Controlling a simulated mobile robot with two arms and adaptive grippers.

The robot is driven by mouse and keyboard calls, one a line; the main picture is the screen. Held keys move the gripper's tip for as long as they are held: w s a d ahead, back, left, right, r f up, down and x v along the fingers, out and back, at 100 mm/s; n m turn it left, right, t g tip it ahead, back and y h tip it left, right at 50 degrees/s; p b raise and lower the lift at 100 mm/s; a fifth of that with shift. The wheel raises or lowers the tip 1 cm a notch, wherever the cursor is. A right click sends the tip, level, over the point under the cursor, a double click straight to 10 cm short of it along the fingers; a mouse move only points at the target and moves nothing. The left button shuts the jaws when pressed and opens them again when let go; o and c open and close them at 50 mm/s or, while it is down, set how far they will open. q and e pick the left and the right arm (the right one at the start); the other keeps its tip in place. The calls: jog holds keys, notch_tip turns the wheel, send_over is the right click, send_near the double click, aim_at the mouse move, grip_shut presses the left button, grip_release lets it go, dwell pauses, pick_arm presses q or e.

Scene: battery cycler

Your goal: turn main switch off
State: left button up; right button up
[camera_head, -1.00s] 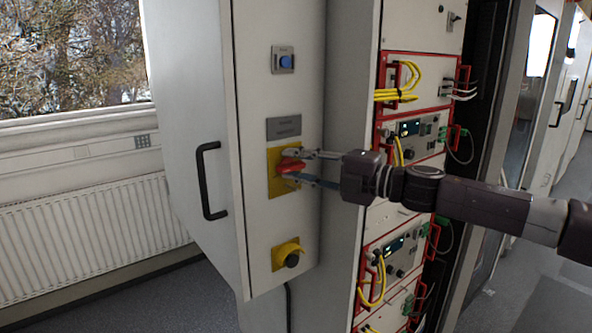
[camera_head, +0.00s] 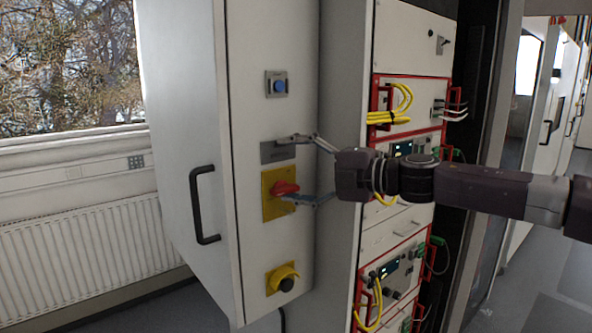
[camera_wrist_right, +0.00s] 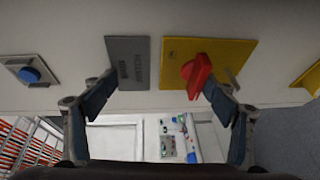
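The main switch is a red rotary handle (camera_head: 285,188) on a yellow plate (camera_head: 268,205) on the cabinet's narrow front face. The handle lies roughly sideways in the head view. It also shows in the right wrist view as a red handle (camera_wrist_right: 196,75) on a yellow plate (camera_wrist_right: 240,55). My right gripper (camera_head: 284,170) is open in front of the panel. One finger is by the grey label plate (camera_head: 268,152); the other is close to the red handle, and I cannot tell whether it touches. Nothing is held. My left gripper is not in view.
A blue button (camera_head: 276,86) sits above and a yellow-shrouded black knob (camera_head: 285,283) below. The cabinet door has a black handle (camera_head: 204,205). A rack with yellow cables (camera_head: 395,110) and red frames stands right, behind my right arm.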

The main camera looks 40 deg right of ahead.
jog(key=shift+s+d+r, duration=0.25)
jog(key=shift+d+r, duration=0.1)
jog(key=shift+r, duration=0.4)
jog(key=c, duration=0.4)
jog(key=shift+s+d+f+b, duration=0.1)
jog(key=shift+s+d+b, duration=0.1)
jog(key=shift+s+b, duration=0.15)
jog(key=shift+c, duration=0.5)
jog(key=shift+s+d+f+b, duration=0.15)
jog(key=shift+s+f+b, duration=0.05)
jog(key=shift+b, duration=0.3)
jog(key=shift+c, duration=0.3)
jog(key=shift+s+d+b, duration=0.3)
jog(key=shift+s+b, duration=0.1)
jog(key=shift+b, duration=0.15)
jog(key=shift+c, duration=0.5)
jog(key=v, duration=0.2)
jog(key=b+v, duration=0.1)
jog(key=v, duration=0.1)
jog(key=a+b+v, duration=0.1)
jog(key=shift+s+r, duration=0.15)
jog(key=shift+s, duration=0.55)
jog(key=shift+c, duration=1.3)
jog(key=shift+d+f+b, duration=0.25)
jog(key=shift+f+b, duration=0.1)
jog(key=shift+b, duration=0.3)
